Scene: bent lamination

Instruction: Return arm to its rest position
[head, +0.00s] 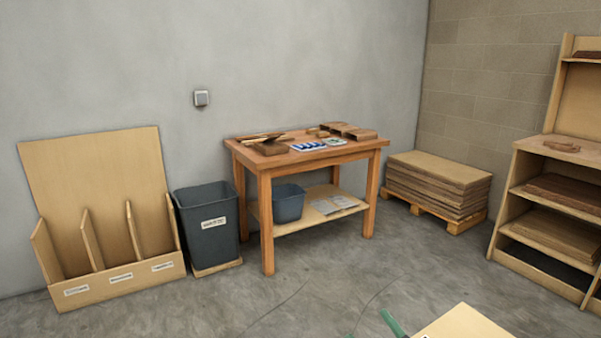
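Neither of my arms shows in the head view, and neither gripper is in view. I cannot tell from this frame where they are or whether they hold anything.
A wooden worktable (267,190) stands against the grey wall. Left of it are a dark bin (207,235) and a plywood rack (115,290). Right are a stacked-board pallet (440,187) and shelves (508,215). A pale board (465,324) and green object (393,323) edge in below. Middle floor is clear.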

